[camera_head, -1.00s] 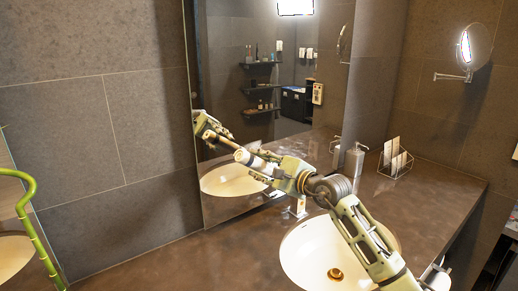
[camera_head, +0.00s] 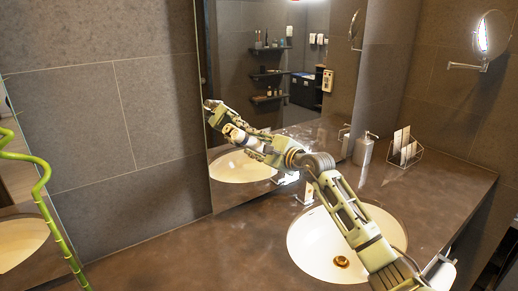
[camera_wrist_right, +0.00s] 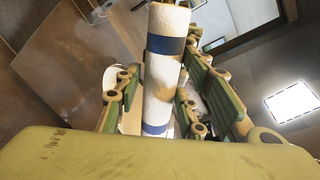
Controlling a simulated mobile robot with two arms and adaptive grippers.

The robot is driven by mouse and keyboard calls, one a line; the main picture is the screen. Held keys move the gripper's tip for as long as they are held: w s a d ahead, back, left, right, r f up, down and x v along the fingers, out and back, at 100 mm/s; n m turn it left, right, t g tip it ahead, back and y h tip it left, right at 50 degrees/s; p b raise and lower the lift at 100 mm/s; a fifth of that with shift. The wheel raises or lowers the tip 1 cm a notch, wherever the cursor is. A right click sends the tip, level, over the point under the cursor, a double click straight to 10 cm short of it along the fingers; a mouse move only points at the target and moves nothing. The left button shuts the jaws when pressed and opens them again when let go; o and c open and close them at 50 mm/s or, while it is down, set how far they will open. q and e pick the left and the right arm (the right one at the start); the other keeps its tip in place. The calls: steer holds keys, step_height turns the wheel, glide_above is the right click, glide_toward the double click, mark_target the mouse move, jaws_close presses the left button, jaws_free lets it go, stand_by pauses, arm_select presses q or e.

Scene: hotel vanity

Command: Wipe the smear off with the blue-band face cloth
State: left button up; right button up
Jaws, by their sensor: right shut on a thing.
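My right gripper (camera_head: 262,149) reaches in front of the wall mirror (camera_head: 240,60) above the counter. It is shut on the blue-band face cloth, a white roll with blue bands (camera_wrist_right: 160,95) that stands out lengthwise between the fingers in the wrist view. In the head view the cloth (camera_head: 238,136) is small and points at the mirror. The arm's reflection shows just beyond it, and I cannot tell whether the cloth touches the glass. I cannot make out a distinct smear on the mirror. My left gripper is not in view.
A white sink (camera_head: 310,248) lies under my right arm, with a faucet (camera_head: 305,193) behind it. A soap dispenser (camera_head: 364,149) and a wire rack with cards (camera_head: 405,155) stand at the right. A round mirror (camera_head: 491,33) juts from the right wall. A green stalk (camera_head: 50,208) rises at the left.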

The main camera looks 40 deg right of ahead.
steer(key=shift+w, duration=0.3)
stand_by(0.7)
steer(key=shift+s+d+f+b, duration=0.1)
steer(key=shift+d+f+b, duration=0.05)
steer(key=shift+d+b, duration=0.7)
steer(key=shift+s+d+b, duration=0.1)
steer(key=shift+d+b, duration=0.45)
steer(key=shift+d, duration=0.05)
steer(key=shift+d+b, duration=0.6)
steer(key=shift+b, duration=0.1)
steer(key=shift+s+d+b, duration=0.1)
steer(key=shift+d+b, duration=0.25)
steer(key=shift+d, duration=0.2)
steer(key=shift+s+d+b, duration=0.1)
steer(key=shift+d+b, duration=0.65)
steer(key=shift+d, duration=0.45)
steer(key=shift+b, duration=0.4)
